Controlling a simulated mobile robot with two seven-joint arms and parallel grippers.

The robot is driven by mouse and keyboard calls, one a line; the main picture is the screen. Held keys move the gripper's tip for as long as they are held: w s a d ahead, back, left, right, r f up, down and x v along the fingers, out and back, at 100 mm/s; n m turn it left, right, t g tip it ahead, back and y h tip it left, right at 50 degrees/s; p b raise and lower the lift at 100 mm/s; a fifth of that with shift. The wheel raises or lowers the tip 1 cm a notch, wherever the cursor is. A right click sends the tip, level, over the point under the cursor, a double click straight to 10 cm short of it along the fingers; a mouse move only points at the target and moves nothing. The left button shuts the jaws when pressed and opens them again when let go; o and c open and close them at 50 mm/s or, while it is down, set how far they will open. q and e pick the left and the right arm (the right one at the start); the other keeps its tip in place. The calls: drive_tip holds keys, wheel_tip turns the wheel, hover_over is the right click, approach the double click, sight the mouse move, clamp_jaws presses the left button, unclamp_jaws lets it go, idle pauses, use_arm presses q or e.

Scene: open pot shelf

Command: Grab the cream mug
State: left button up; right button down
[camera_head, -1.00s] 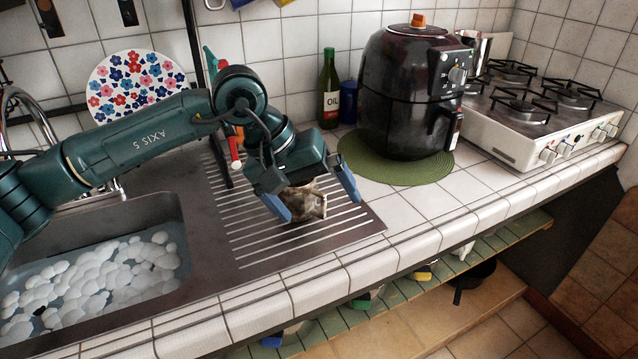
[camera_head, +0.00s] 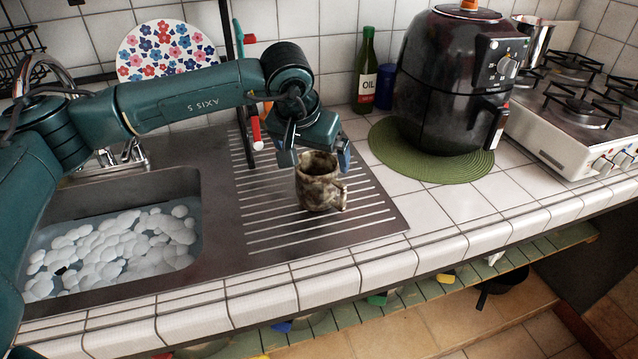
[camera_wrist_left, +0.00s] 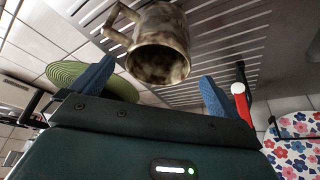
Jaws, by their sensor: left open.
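A mottled brown and cream mug (camera_head: 317,184) stands upright on the ridged drainboard, with its handle toward the right and front. It is the only mug in view. My left gripper (camera_head: 316,160) is open at the mug's far side, its fingers near the rim. In the left wrist view the mug (camera_wrist_left: 160,42) lies just beyond the gap between the two blue fingertips of the gripper (camera_wrist_left: 158,82), with its opening toward me and its handle at upper left. Nothing is held. My right gripper does not show.
A sink (camera_head: 190,187) with white stones in water is left of the drainboard (camera_head: 370,222). A black air fryer (camera_head: 455,85) stands on a green round mat (camera_head: 385,150) to the right. An oil bottle (camera_head: 366,75) and a red-handled utensil (camera_head: 256,128) are behind.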

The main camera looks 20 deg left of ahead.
sight(317, 169)
use_arm(q)
drive_tip(key=x, duration=0.2)
drive_tip(key=p+x, duration=0.1)
drive_tip(key=x, duration=0.2)
drive_tip(key=shift+s+d+f, duration=0.1)
drive_tip(key=shift+s, duration=0.15)
drive_tip(key=shift+c, duration=0.3)
drive_tip(key=c, duration=1.1)
drive_tip(key=shift+c, duration=0.2)
